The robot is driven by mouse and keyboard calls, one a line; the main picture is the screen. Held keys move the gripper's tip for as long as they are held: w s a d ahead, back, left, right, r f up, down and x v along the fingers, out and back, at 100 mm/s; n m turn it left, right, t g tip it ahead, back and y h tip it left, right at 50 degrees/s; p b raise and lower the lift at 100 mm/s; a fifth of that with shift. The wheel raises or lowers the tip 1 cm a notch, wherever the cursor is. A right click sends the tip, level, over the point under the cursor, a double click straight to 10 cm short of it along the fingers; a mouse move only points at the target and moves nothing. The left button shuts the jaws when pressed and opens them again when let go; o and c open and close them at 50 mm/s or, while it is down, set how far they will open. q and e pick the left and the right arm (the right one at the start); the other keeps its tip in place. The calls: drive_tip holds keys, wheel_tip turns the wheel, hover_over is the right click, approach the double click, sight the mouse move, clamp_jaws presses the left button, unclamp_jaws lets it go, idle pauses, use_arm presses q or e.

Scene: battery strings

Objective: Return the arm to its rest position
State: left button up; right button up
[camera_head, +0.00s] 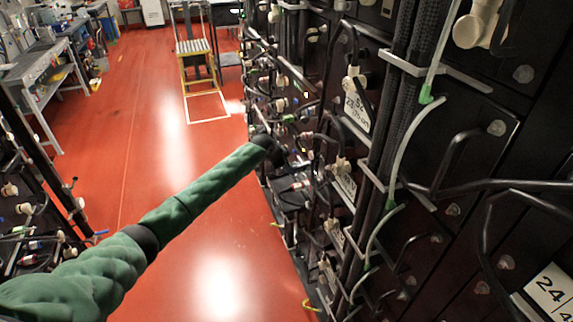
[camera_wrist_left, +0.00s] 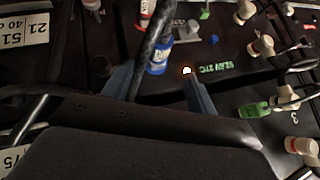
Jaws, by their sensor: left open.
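My left arm in its green sleeve reaches from the lower left of the head view to the battery rack (camera_head: 460,150). My left gripper (camera_head: 275,152) is dark and small there, against the cables at the rack's front. In the left wrist view the gripper (camera_wrist_left: 160,74) is open, its two blue-grey fingers apart. A blue connector (camera_wrist_left: 159,56) and a black cable show between the fingertips; I cannot tell whether they touch. A red connector (camera_wrist_left: 146,12) lies beyond. My right gripper is not in view.
The rack front carries many cables, beige plugs (camera_wrist_left: 262,45) and a green connector (camera_wrist_left: 254,109). Another rack (camera_head: 35,215) stands at the left. The red floor (camera_head: 150,125) between them is clear. A yellow-framed stand (camera_head: 194,50) and a grey workbench (camera_head: 40,75) stand farther back.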

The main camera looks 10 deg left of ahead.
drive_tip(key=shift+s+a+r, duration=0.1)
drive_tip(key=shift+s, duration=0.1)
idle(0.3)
